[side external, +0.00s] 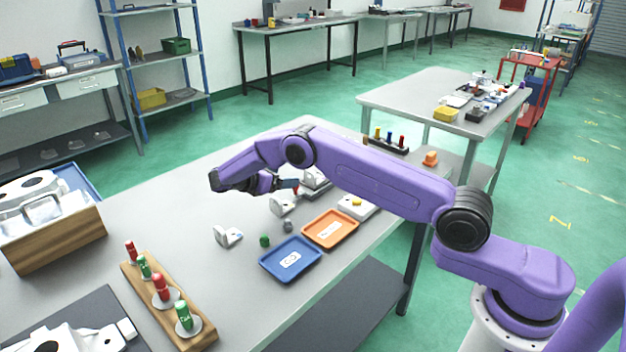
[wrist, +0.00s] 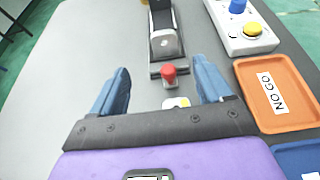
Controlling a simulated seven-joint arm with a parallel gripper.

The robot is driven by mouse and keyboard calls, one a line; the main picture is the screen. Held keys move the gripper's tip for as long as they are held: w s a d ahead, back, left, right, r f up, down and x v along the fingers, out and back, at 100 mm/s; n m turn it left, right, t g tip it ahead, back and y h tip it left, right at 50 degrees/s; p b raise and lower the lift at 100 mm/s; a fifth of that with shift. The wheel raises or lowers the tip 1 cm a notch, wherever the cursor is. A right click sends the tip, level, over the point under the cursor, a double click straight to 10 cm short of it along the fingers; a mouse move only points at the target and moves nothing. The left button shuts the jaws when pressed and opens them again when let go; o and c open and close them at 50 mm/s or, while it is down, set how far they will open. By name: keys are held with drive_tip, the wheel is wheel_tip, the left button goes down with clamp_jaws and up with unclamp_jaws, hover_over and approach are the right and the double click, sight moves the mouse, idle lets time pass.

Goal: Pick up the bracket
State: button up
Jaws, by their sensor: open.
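Two pale L-shaped castings that look like brackets stand on the grey table in the side view. One bracket (side external: 283,205) is just below my gripper (side external: 284,184), and another (side external: 228,237) is nearer the camera to the left. In the wrist view my gripper (wrist: 161,70) is open with two blue fingers apart and nothing held.
A clamp fixture with a red knob (wrist: 168,74) lies just beyond the fingers. An orange tray (wrist: 240,75) marked NO GO and a blue tray (side external: 268,268) lie to the right. A button box (wrist: 235,40), a green knob (side external: 265,241) and a wooden gauge rack (side external: 202,340) stand around.

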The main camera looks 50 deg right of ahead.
sight(307, 185)
drive_tip(key=x, duration=0.5)
drive_tip(key=shift+d, duration=0.2)
drive_tip(key=x, duration=0.4)
drive_tip(key=shift+s+d, duration=0.15)
drive_tip(key=shift+s, duration=0.25)
drive_tip(key=shift+d+f, duration=0.25)
drive_tip(key=shift+d, duration=0.2)
drive_tip(key=shift+r, duration=0.1)
drive_tip(key=c, duration=1.3)
